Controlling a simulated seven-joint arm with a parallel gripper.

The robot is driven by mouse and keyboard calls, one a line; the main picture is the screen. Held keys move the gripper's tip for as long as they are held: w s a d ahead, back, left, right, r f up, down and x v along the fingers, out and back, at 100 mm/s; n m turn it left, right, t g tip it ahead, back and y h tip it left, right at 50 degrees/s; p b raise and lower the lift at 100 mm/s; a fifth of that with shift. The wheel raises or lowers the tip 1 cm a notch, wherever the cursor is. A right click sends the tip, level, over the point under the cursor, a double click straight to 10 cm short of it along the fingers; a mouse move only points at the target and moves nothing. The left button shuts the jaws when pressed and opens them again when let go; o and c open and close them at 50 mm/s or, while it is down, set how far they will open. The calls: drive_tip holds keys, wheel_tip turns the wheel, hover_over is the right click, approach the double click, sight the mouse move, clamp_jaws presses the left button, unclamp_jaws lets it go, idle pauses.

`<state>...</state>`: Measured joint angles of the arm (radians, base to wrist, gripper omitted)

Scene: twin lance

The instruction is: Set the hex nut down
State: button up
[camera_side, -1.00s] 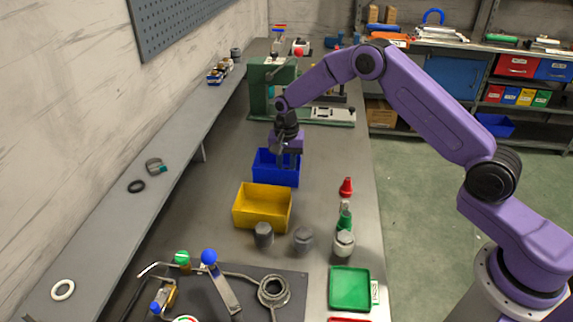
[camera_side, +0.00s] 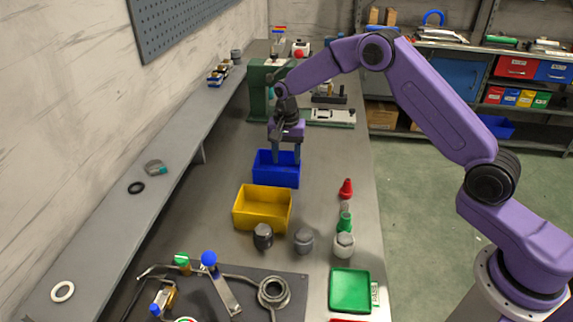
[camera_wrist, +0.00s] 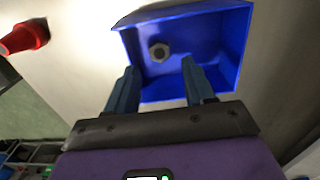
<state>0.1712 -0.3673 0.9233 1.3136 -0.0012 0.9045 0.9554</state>
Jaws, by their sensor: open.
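The hex nut (camera_wrist: 159,51) is a small grey nut with a dark hole. In the wrist view it lies on the floor of the blue bin (camera_wrist: 225,45), apart from the fingers. My gripper (camera_wrist: 160,80) is open and empty, with its two fingers spread over the near side of the bin. In the side view my gripper (camera_side: 286,160) is above the back of the blue bin (camera_side: 276,178). The bin's wall hides the nut there.
A yellow bin (camera_side: 262,208) stands directly in front of the blue bin. A red cone-shaped piece (camera_side: 346,188) is to the right and also shows in the wrist view (camera_wrist: 22,38). Several grey cylinders stand nearer. A green press (camera_side: 258,105) is behind. Bench right of the bins is partly clear.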

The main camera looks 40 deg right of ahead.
wheel_tip(320, 180, up, 8)
idle(0.4)
drive_tip(key=s+a+r+n, duration=0.3)
drive_tip(key=s+n, duration=0.2)
drive_tip(key=s, duration=0.5)
drive_tip(key=s+a+r+n, duration=0.4)
drive_tip(key=s+n, duration=0.1)
drive_tip(key=s, duration=0.5)
drive_tip(key=s+d+n, duration=0.3)
drive_tip(key=s, duration=0.5)
drive_tip(key=s+d+n, duration=0.2)
drive_tip(key=s+n, duration=0.2)
drive_tip(key=s, duration=0.3)
drive_tip(key=s+d+f+n, duration=0.1)
drive_tip(key=s+d+n, duration=0.2)
drive_tip(key=s, duration=0.5)
drive_tip(key=shift+s+d+n, duration=0.3)
drive_tip(key=shift+d+n, duration=0.05)
drive_tip(key=shift+n, duration=0.25)
